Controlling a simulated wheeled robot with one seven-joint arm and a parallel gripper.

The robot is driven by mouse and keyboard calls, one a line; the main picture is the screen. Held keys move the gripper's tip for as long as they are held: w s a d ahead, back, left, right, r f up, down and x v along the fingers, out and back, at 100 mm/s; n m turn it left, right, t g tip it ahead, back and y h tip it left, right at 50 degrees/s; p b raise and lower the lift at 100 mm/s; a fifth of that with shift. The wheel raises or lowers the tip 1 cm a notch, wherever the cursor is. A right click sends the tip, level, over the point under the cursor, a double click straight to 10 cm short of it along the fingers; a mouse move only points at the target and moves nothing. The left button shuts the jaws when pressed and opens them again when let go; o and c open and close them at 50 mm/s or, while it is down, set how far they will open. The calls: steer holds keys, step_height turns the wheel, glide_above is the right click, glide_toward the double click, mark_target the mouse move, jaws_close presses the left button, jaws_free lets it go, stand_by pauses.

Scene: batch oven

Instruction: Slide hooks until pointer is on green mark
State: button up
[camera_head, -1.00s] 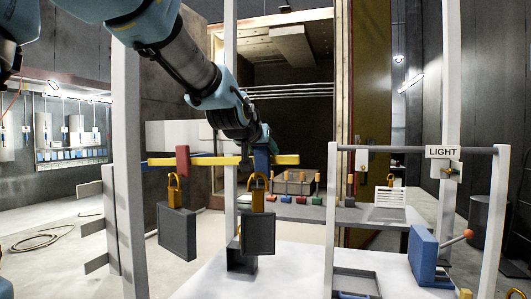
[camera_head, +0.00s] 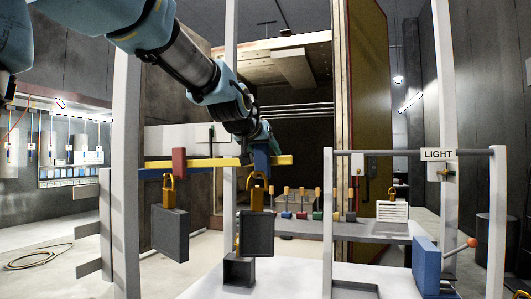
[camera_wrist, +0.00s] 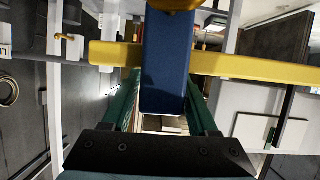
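A yellow beam (camera_head: 215,163) runs across the rig, its left end slightly lower. A red hook slider (camera_head: 179,162) sits on its left part, with a yellow hook (camera_head: 168,190) and grey weight (camera_head: 171,232) below. A blue hook slider (camera_head: 261,158) sits near the right end, above another yellow hook (camera_head: 257,190) and grey weight (camera_head: 257,233). My gripper (camera_wrist: 165,85) has its green fingers closed against both sides of the blue slider (camera_wrist: 166,65). The beam also crosses the wrist view (camera_wrist: 250,68). I cannot make out the pointer or green mark clearly.
White posts (camera_head: 127,150) frame the beam. A grey-railed frame with a LIGHT sign (camera_head: 438,154) and a blue block (camera_head: 425,265) stand at right. A grey table (camera_head: 370,231) with several coloured, yellow-topped pieces is behind. The oven opening lies beyond.

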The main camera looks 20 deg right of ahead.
steer(key=shift+o, duration=1.4)
steer(key=b+v, duration=0.3)
steer(key=v, duration=0.7)
steer(key=shift+s+a+r, duration=0.15)
steer(key=shift+s+a, duration=0.1)
steer(key=shift+a, duration=0.05)
steer(key=shift+s, duration=0.1)
